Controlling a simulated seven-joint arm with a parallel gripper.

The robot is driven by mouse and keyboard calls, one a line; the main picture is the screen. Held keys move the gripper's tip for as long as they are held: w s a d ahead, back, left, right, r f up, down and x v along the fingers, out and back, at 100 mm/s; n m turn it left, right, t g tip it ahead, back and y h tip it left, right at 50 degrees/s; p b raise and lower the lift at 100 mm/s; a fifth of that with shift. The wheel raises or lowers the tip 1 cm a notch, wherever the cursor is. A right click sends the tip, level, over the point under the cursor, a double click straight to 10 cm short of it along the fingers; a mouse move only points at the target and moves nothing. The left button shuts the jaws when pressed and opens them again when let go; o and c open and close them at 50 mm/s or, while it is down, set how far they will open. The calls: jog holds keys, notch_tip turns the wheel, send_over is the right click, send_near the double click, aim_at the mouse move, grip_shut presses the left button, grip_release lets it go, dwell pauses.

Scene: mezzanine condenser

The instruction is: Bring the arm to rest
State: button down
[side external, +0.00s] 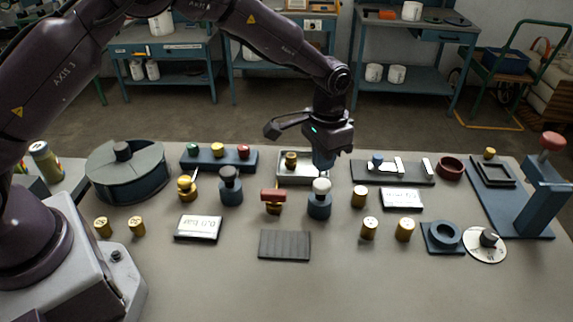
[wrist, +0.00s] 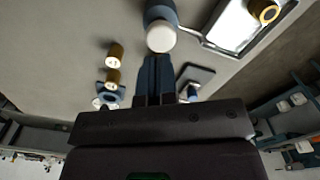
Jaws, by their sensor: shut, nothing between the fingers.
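My gripper (side external: 322,172) hangs from my arm over the middle of the table, fingers pointing down. Its blue fingers are together and empty, also in the wrist view (wrist: 156,60). A white-topped knob on a dark blue base (side external: 320,199) stands just below or in front of the fingertips; whether they touch it I cannot tell. The white cap (wrist: 161,36) shows at the fingertips in the wrist view. Behind the fingers is a pale tray (side external: 296,170) with a brass piece (side external: 291,160) on it.
Near the gripper are a red-handled brass valve (side external: 273,200), a black-topped knob (side external: 230,186) and several brass cylinders (side external: 359,197). A round blue drum (side external: 128,174) stands left, a tall blue press with a red knob (side external: 545,190) right. The table's front (side external: 300,295) is clear.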

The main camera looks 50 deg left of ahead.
jog(key=s+a+r+n+t, duration=0.1)
jog(key=s+a+r, duration=0.4)
jog(key=s+r, duration=0.6)
jog(key=s+a+r+n+t, duration=0.2)
jog(key=s+a+r+t, duration=0.2)
jog(key=s+r, duration=0.7)
jog(key=s+a, duration=0.2)
jog(key=s, duration=0.5)
jog(key=shift+a+r+t, duration=0.15)
jog(key=shift+r+t, duration=0.05)
jog(key=shift+t, duration=0.1)
